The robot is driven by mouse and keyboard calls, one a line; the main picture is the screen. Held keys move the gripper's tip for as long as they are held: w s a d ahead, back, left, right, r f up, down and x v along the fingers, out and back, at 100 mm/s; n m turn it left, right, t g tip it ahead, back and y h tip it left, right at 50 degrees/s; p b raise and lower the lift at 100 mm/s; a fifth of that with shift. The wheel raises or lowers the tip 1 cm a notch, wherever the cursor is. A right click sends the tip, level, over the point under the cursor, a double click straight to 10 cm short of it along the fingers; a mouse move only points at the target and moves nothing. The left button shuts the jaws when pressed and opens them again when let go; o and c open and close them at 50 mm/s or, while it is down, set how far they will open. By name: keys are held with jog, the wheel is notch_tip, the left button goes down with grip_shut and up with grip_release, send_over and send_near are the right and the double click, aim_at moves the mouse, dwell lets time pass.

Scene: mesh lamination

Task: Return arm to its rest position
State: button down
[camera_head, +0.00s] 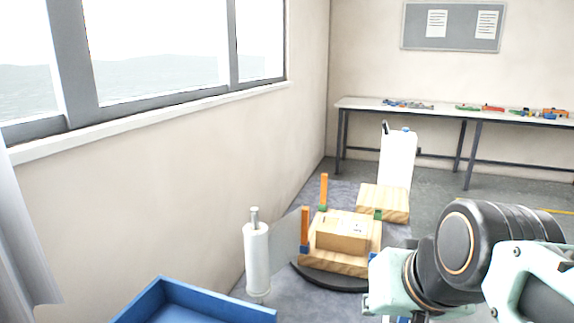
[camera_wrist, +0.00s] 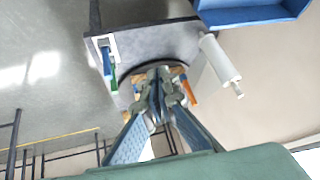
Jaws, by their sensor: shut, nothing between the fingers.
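My gripper (camera_wrist: 158,82) shows in the wrist view with its fingers together and nothing between them. It hangs above the wooden block assembly, apart from it as far as I can tell, and hides most of it in that view. My arm (camera_head: 460,255) fills the lower right of the head view, in front of the work table. In the head view, the wooden block assembly (camera_head: 345,242) sits on a dark round base (camera_head: 330,283), with upright orange posts (camera_head: 304,228) beside it. My fingertips cannot be made out in the head view.
A white roll (camera_head: 257,260) stands upright left of the blocks. A blue tray (camera_head: 190,302) is at the lower left. A white bottle-like container (camera_head: 397,158) stands behind a second wooden block (camera_head: 382,200). A long table (camera_head: 440,112) with small tools stands at the back wall.

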jog(key=s+f+n+g+b, duration=0.1)
jog(key=s+f+g, duration=0.1)
jog(key=s+f, duration=0.35)
notch_tip(320, 180, up, 30)
jog(key=w+p, duration=0.1)
jog(key=p, duration=2.9)
jog(key=shift+w+a+r+t+h, duration=0.2)
jog(key=shift+w+a+t+h, duration=0.1)
jog(key=shift+a+h, duration=0.1)
